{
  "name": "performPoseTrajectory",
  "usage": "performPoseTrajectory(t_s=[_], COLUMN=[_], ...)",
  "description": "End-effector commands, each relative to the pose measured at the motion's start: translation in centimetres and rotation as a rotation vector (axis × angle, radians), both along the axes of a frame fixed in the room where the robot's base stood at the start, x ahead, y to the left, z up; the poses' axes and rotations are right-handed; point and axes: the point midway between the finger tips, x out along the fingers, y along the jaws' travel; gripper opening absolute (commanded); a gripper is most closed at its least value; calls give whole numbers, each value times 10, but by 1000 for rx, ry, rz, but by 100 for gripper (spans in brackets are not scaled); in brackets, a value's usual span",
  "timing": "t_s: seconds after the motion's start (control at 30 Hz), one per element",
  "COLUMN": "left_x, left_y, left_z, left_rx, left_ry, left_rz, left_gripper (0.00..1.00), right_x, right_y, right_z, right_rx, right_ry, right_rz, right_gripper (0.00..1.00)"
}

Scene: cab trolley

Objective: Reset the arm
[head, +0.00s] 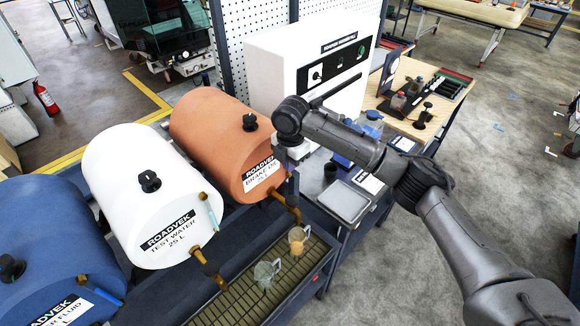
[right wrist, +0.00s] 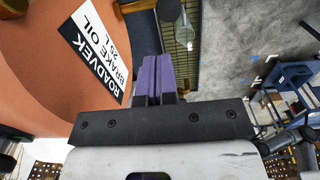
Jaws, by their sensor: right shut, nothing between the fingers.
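My right arm reaches in from the right in the head view and bends down in front of the brown brake oil drum (head: 215,130). My right gripper (head: 291,190) hangs beside the drum's labelled end, above the brass tap (head: 286,203). In the right wrist view its purple fingers (right wrist: 157,62) are together with nothing between them. The brake oil label (right wrist: 95,55) is close to their left there. Whether the fingers touch the drum or tap cannot be told. My left gripper is not in view.
A white test water drum (head: 135,185) and a blue drum (head: 40,240) lie to the left. A glass vessel with amber contents (head: 297,243) and a clear one (head: 265,273) stand on the drip grate (head: 240,300). A white cabinet (head: 290,60) stands behind. Open floor lies right.

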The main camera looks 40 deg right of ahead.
Motion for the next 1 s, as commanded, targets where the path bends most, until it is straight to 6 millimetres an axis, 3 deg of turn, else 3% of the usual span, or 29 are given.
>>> performPoseTrajectory(t_s=[0.57, 0.87, 1.0], left_x=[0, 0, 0], left_y=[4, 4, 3], left_z=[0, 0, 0], left_rx=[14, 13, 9], left_ry=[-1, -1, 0], left_rz=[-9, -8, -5], left_gripper=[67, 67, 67], right_x=[0, 13, 27], right_y=[0, -7, 0], right_z=[0, 3, 31], right_rx=[1, -36, -65], right_ry=[0, -109, -330], right_rz=[-31, -475, -665], right_gripper=[0, 0, 0])
